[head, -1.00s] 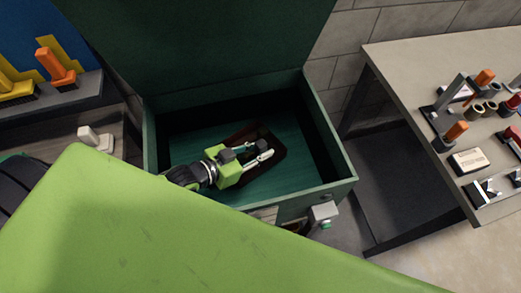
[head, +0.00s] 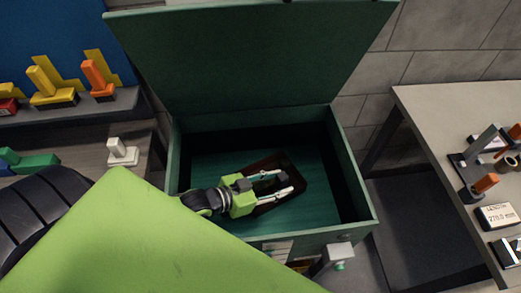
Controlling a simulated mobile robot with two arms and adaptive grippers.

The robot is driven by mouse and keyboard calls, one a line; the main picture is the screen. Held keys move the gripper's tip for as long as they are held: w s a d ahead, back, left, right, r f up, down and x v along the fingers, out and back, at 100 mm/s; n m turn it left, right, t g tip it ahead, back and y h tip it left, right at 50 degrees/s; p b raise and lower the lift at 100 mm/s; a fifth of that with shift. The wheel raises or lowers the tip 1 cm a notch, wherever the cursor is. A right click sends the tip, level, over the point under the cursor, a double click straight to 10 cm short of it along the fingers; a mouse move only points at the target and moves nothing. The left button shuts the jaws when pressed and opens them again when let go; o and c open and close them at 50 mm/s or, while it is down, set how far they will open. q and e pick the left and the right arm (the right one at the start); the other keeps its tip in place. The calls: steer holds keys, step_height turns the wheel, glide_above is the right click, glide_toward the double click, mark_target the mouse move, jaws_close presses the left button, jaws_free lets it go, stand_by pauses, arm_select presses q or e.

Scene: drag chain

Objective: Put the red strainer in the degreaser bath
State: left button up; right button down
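The degreaser bath (head: 355,180) is a dark green box with its lid (head: 250,55) raised against the wall. Inside it, a dark red-brown shallow piece, which looks like the red strainer (head: 293,167), lies at or near the floor of the bath. My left gripper (head: 283,183) reaches into the bath from the left, over the strainer. Its two pale fingers are spread apart with a gap between them. The gripper covers part of the strainer, and I cannot tell whether they touch. My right gripper is not in view.
A bench with a white block (head: 122,152) and coloured tools (head: 98,78) stands at left. A table (head: 435,120) with tools and a gauge (head: 498,215) stands at right. A small grey box (head: 338,253) is on the bath's front. My green arm hides the lower left.

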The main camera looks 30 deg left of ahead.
arm_select(q)
steer(key=v, duration=1)
steer(key=shift+s+a, duration=0.25)
steer(key=shift+s, duration=0.05)
steer(key=shift+r, duration=0.1)
